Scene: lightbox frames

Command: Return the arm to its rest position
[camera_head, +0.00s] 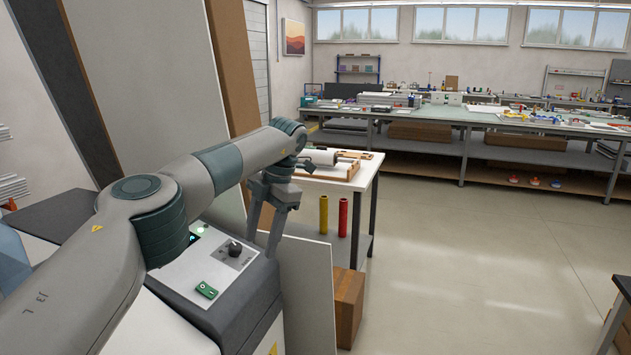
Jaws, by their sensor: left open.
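My left arm (200,180) comes in from the left and reaches out over a grey machine with a control panel (215,262). My left gripper (262,243) hangs from its end, pointing down, with its two fingers apart and nothing between them. It is in front of the near side of a white-topped table (362,178); I cannot tell the exact gap to the panel or table. My right gripper is out of view.
Tall boards (150,75) lean at left. A long workbench (480,116) stands at the back. The floor (470,260) at right is mostly clear.

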